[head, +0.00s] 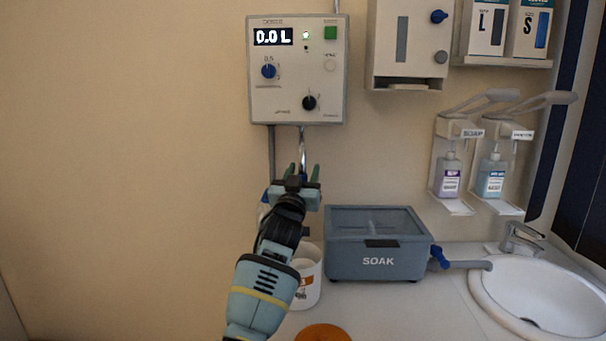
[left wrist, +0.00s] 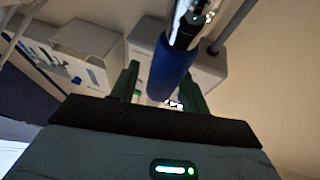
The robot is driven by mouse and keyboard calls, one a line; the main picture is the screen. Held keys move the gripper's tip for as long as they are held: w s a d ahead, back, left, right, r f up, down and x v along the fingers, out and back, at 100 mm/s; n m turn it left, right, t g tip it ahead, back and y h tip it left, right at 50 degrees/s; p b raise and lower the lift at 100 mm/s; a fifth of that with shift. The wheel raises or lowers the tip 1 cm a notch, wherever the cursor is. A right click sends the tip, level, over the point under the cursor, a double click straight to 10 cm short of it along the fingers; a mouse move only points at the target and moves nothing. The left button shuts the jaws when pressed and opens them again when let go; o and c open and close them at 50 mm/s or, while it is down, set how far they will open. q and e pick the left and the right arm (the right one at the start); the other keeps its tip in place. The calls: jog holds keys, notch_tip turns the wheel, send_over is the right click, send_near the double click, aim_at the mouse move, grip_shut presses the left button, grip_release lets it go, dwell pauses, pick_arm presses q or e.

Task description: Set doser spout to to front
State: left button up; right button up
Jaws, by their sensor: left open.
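The doser (head: 297,70) is a grey box on the wall; its display reads 0.0 L. A chrome spout pipe (head: 302,145) hangs from its underside, its lower part hidden behind my left gripper (head: 303,174). That gripper is open and raised just below the doser, fingers pointing up. In the left wrist view, a blue sleeve (left wrist: 168,68) on the spout is between or just beyond the green fingers of the gripper (left wrist: 160,90); I cannot tell whether they touch it. The spout's direction is hidden. My right gripper is not in view.
A white tub (head: 309,278) stands below the spout, partly behind my left arm. A grey SOAK box (head: 377,262) with a blue valve (head: 440,257) stands right of it, before the sink (head: 540,298). An orange round thing (head: 322,333) is at the front edge. Bottle dispensers (head: 450,175) hang at right.

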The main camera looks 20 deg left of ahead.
pick_arm(q)
jog(key=shift+s, duration=0.15)
jog(key=v, duration=0.7)
jog(key=shift+s, duration=0.25)
jog(key=shift+f, duration=0.15)
